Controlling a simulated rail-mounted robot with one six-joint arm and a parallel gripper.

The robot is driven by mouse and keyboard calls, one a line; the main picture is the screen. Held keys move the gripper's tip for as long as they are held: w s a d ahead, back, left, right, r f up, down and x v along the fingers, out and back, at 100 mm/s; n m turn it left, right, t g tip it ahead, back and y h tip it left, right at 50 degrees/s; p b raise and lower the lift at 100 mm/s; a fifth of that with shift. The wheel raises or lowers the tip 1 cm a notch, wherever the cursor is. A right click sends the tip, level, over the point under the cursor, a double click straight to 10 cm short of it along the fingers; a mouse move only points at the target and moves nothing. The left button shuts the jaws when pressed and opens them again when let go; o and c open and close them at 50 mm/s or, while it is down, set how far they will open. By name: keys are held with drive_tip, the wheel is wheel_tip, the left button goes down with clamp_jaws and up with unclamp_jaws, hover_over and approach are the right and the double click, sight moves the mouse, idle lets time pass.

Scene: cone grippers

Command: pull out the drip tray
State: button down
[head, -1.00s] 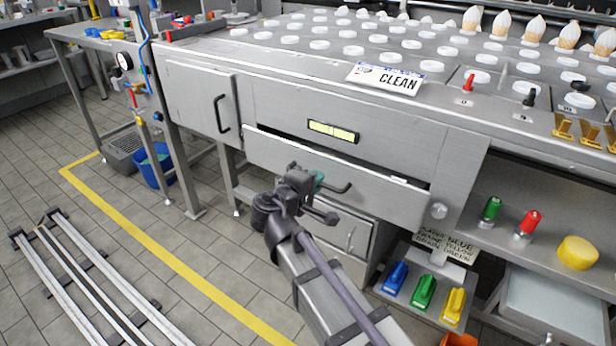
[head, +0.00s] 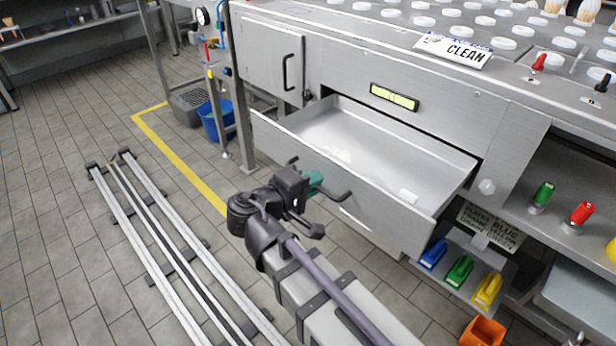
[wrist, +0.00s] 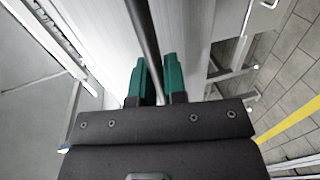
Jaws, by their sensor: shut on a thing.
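The drip tray (head: 372,146) is a wide metal drawer below the yellow-green level on the machine's front. It stands well out of its slot, and its inside shows small pale patches on the floor. A dark bar handle (head: 343,195) runs along its front panel. My gripper (head: 314,181) is at the handle, in front of the panel's middle. In the wrist view its two green fingers (wrist: 160,80) are shut on the handle bar (wrist: 146,40), one on each side. The exact contact is partly hidden.
A shut cabinet door (head: 268,58) is left of the tray. Blue, green and yellow blocks (head: 460,272) sit on a lower shelf at right, above an orange bin (head: 482,331). Floor rails (head: 170,235) lie at left. The floor between rails and machine is clear.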

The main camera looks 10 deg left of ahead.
drive_tip(key=shift+s+a, duration=0.15)
drive_tip(key=c, duration=1.2)
unclamp_jaws()
drive_tip(key=p+v, duration=0.2)
drive_tip(key=v, duration=0.8)
drive_tip(key=shift+s+a+r, duration=0.1)
drive_tip(key=shift+s+a, duration=0.05)
drive_tip(key=shift+s, duration=0.2)
